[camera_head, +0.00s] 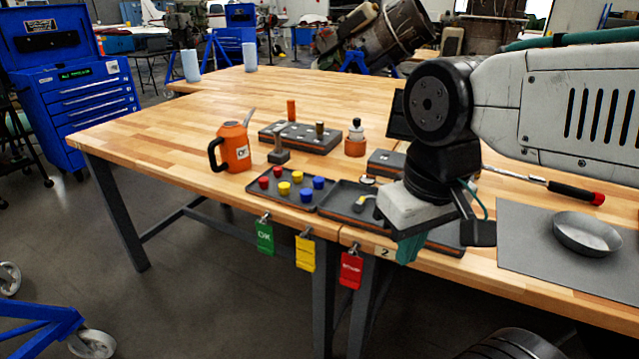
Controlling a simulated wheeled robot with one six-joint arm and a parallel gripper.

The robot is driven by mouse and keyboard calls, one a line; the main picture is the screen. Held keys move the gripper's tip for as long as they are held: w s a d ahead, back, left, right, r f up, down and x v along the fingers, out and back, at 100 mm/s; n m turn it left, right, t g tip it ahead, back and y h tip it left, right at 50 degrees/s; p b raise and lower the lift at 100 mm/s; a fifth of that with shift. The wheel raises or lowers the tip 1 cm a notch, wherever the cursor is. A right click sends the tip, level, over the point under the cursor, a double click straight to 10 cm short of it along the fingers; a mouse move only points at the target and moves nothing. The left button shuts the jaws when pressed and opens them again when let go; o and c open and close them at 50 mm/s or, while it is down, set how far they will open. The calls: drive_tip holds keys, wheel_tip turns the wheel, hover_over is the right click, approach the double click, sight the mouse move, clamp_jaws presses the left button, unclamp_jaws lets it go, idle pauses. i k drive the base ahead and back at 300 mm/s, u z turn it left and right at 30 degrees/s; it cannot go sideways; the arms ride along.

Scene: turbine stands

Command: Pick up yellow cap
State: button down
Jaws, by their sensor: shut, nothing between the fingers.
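Two yellow caps stand in a dark tray (247,187) near the front edge of the wooden table. One yellow cap (284,188) is nearer the front and the other yellow cap (298,176) is behind it. Red caps (264,183) are to their left and blue caps (306,195) to their right. My gripper (408,250) hangs at the end of my arm, to the right of the caps and apart from them, over the table's front edge. It is shut and empty; its fingertips are partly hidden.
A second dark tray (338,206) lies right of the cap tray, partly behind my gripper. An orange can (235,147), a dark block with pegs (300,138) and an orange bottle (355,140) stand behind. A metal bowl (587,233) sits on a grey mat (520,235). Tags hang in front.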

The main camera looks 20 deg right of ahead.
sight(284, 188)
drive_tip(key=z, duration=0.25)
drive_tip(key=i, duration=0.85)
drive_tip(key=z, duration=0.2)
